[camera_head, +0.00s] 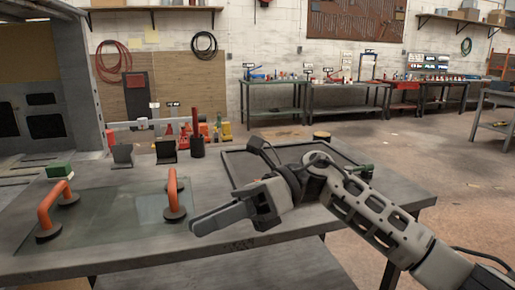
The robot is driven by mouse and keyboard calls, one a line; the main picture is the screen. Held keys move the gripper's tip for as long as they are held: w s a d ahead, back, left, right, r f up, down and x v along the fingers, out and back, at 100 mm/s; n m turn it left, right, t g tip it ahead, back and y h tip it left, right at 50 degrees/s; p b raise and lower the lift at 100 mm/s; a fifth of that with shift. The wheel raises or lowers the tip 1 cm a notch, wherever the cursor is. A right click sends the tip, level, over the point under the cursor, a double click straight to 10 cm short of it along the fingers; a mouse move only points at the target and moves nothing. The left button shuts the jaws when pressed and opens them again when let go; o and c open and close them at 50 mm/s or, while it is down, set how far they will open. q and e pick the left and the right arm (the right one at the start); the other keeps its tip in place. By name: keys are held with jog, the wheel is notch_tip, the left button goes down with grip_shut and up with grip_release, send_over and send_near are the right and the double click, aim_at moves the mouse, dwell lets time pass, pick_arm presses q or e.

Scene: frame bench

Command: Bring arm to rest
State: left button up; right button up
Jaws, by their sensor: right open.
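My right arm comes in from the lower right, and its gripper (222,216) hangs over the front middle of the grey bench (290,228). The jaws point left and hold nothing that I can see. The gripper is just right of a glass pane (115,222) lying flat on the bench. An orange-handled suction lifter (173,192) stands on the pane near the fingertips, apart from them. A second orange lifter (46,212) stands at the pane's left side. My left gripper does not show.
A dark tray (232,172) lies behind my right arm, partly hidden by it. A green block (60,170), a black cup (197,147) and dark stands (166,152) are along the back. Open floor (430,170) lies right of the bench.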

jog(key=w+d+f+n+t+h+p, duration=0.15)
jog(key=d+f+n+t, duration=0.4)
jog(key=n+t, duration=0.85)
jog(key=w+d+f+n+t+h+p, duration=0.15)
jog(key=d+f+n+t, duration=0.45)
jog(key=n+t, duration=0.85)
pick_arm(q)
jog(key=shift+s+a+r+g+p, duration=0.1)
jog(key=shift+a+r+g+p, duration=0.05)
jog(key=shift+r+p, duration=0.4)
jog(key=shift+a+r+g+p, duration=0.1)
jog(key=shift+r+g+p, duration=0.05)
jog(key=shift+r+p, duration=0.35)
pick_arm(e)
jog(key=s+d+f+m+g+h, duration=0.3)
jog(key=s+d+f+m+g, duration=0.1)
jog(key=s+f, duration=0.3)
jog(key=s+d+f+m+g+h, duration=0.4)
jog(key=s+f, duration=0.4)
jog(key=f, duration=0.2)
jog(key=shift+s+d+g+h, duration=0.25)
jog(key=shift+d+g, duration=0.2)
jog(key=shift+g, duration=0.5)
